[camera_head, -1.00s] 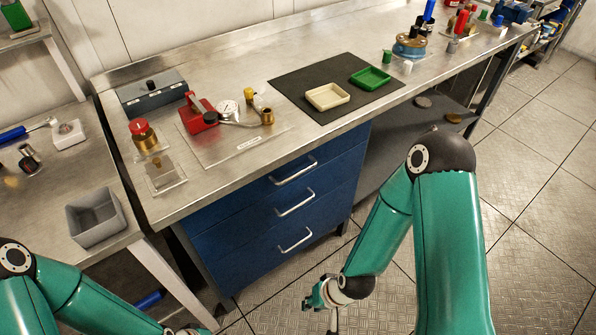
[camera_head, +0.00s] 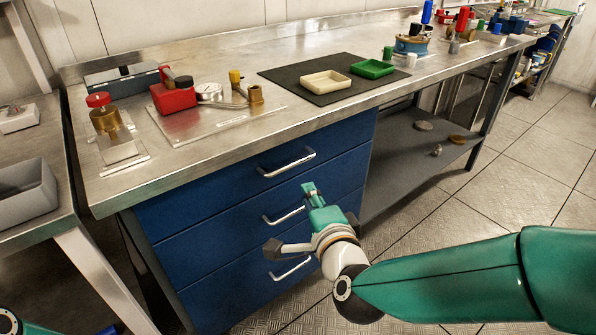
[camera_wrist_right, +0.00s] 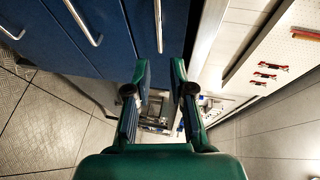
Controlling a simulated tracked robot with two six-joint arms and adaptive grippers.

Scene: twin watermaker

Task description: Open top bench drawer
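The blue top bench drawer (camera_head: 232,177) is closed under the steel worktop, with a silver bar handle (camera_head: 287,163). In the right wrist view, the top handle (camera_wrist_right: 158,25) appears upright at the top edge, nearly in line with the gap between my fingers. My right gripper (camera_head: 295,222) is in front of the drawer stack, below the top handle in the head view. Its fingers are spread and empty in the wrist view (camera_wrist_right: 160,70), and the handle does not appear between them. My left gripper is outside the head view; only a bit of its arm shows.
Two lower blue drawers have the middle handle (camera_head: 284,215) and bottom handle (camera_head: 290,268). The worktop (camera_head: 215,146) overhangs above and carries a red device (camera_head: 175,97) and a black mat (camera_head: 300,92) with trays. A side bench with a grey bin (camera_head: 25,195) stands left.

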